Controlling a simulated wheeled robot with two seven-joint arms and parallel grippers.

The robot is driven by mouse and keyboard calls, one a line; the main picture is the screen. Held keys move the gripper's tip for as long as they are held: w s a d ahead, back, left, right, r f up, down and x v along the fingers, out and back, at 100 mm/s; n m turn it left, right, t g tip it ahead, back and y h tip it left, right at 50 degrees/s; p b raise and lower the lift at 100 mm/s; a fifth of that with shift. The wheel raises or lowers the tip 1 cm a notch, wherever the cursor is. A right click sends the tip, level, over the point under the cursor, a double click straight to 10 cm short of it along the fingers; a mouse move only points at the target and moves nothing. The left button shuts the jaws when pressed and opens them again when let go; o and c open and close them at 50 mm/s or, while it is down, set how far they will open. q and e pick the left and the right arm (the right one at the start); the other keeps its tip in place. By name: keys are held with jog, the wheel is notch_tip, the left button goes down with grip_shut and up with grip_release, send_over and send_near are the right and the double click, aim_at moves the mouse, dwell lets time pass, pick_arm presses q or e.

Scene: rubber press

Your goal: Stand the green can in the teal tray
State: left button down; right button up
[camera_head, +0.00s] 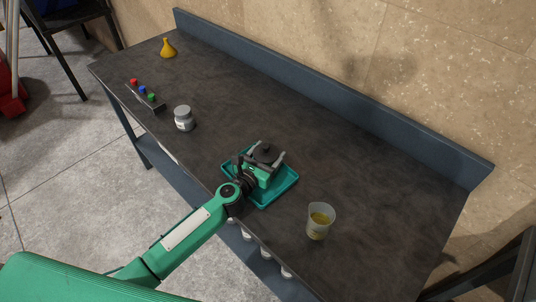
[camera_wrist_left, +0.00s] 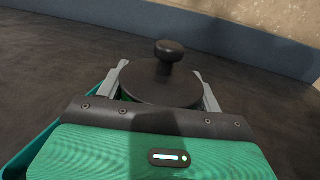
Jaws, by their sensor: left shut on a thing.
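The green can (camera_head: 265,149) shows mainly its round black lid with a knob. The lid also fills the middle of the left wrist view (camera_wrist_left: 160,91). Its body is mostly hidden behind my gripper. My left gripper (camera_head: 262,157) is shut on the can, one grey finger on each side, and the can looks upright. The teal tray (camera_head: 285,190) lies on the table below the gripper, and its edge shows at the lower left of the wrist view (camera_wrist_left: 22,156). The can is over the tray in the head view; I cannot tell whether it touches the tray floor. My right gripper is out of view.
A clear cup with yellow contents (camera_head: 320,221) stands right of the tray. A grey-lidded jar (camera_head: 183,118), a button box (camera_head: 147,97) and a yellow flask (camera_head: 168,48) stand to the left. A raised blue edge (camera_head: 330,92) runs along the back. The table's right part is clear.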

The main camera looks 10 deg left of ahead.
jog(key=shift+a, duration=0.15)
pick_arm(q)
jog(key=shift+f, duration=0.15)
jog(key=shift+c, duration=1.2)
grip_release()
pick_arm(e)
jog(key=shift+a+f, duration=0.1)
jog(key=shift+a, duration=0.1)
pick_arm(q)
jog(key=b+v, duration=0.1)
jog(key=v, duration=1)
jog(key=shift+s+b, duration=0.2)
jog(key=shift+b, duration=0.15)
jog(key=shift+s+a, duration=0.15)
jog(key=shift+s, duration=0.15)
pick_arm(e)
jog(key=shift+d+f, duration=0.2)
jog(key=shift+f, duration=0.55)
